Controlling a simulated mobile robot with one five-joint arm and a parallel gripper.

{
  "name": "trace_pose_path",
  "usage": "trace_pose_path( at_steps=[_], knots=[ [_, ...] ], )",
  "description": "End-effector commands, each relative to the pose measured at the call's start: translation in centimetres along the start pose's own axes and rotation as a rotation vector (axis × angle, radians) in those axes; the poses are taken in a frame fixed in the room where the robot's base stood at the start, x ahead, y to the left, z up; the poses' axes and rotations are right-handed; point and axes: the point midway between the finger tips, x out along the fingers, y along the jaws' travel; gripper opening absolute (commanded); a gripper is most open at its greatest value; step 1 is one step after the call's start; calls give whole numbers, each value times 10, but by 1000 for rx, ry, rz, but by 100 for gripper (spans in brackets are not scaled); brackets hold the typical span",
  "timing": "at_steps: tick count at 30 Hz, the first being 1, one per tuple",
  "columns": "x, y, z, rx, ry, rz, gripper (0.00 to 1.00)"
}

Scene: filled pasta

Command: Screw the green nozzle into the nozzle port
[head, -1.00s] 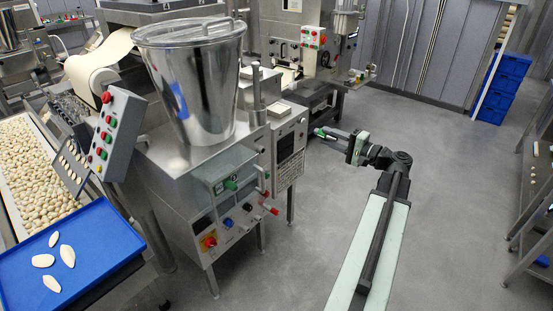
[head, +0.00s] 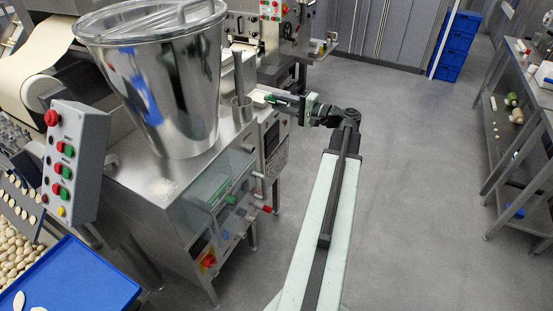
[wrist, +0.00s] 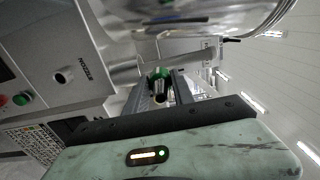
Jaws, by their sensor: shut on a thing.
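My gripper (head: 285,101) is shut on the green nozzle (head: 270,98), holding it up level beside the upper right edge of the filling machine. In the wrist view the green nozzle (wrist: 158,73) sits between the two dark fingers of my gripper (wrist: 160,90), pointing away from the camera. The nozzle port (wrist: 62,78) is a dark round hole beside a NOZZLE label on the grey panel, left of the nozzle and apart from it. I cannot make out the port in the head view.
A steel hopper (head: 165,80) stands on the filling machine (head: 185,195). A steel post (head: 241,95) rises close to the nozzle. A blue tray (head: 75,275) lies front left. A workbench (head: 505,115) stands at the right. The floor (head: 420,200) between is clear.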

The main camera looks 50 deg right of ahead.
Motion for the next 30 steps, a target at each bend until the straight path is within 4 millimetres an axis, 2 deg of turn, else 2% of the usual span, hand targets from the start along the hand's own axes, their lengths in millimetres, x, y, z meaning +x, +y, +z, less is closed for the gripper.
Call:
trace_pose_path(
  at_steps=[4,8,11,18,22,25,30],
  knots=[
    [3,5,2,0,-5,0,0],
    [2,29,5,0,-7,0,0],
    [-1,63,7,0,-7,0,0],
    [-11,172,16,0,-9,0,0],
    [-17,223,20,0,-9,0,0],
    [-20,242,22,0,-9,0,0],
    [-21,242,23,0,-10,0,0]
  ],
)
